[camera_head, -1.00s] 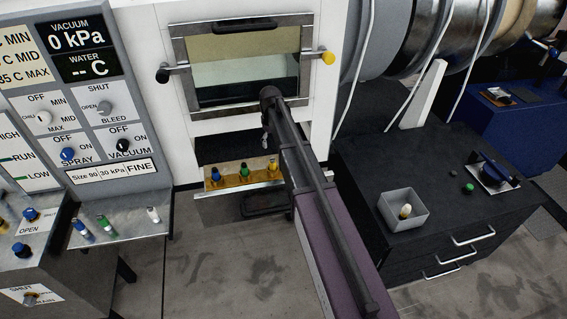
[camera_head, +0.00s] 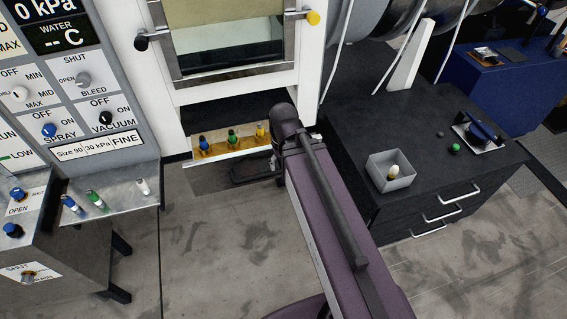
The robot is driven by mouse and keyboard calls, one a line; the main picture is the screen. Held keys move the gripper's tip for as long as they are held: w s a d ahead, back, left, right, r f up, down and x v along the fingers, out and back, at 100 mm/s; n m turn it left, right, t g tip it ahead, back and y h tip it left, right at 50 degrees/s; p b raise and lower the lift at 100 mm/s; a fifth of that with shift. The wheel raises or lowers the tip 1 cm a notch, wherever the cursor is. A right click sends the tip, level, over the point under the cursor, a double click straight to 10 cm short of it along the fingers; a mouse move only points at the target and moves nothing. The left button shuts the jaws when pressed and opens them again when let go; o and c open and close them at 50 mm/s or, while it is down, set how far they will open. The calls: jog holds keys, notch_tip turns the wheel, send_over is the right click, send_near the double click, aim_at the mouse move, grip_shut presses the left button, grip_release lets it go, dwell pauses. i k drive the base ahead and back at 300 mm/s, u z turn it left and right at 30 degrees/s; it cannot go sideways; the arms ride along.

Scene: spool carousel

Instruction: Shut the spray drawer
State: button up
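The spray drawer (camera_head: 225,152) stands out open below the white cabinet's window, with a dark gap above it. It bears a brass strip with a blue, a green and a yellow nozzle standing upright in a row. A dark loop-like shape (camera_head: 250,171) shows low at its front; I cannot tell whether it is a handle. My arm, purple and dark, reaches up from the bottom right to just right of the drawer and hides its right end. My gripper does not show clearly; the arm likely hides it. Contact with the drawer cannot be seen.
A control panel (camera_head: 78,110) with a metal shelf (camera_head: 110,199) of loose nozzles stands left. A black drawer cabinet (camera_head: 430,190) with a grey bin (camera_head: 391,172) stands right. Bare floor (camera_head: 220,255) is free in front of the spray drawer.

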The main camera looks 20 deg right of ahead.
aim_at(224, 165)
jog(key=z, duration=0.7)
jog(key=k, duration=0.7)
jog(key=u, duration=0.7)
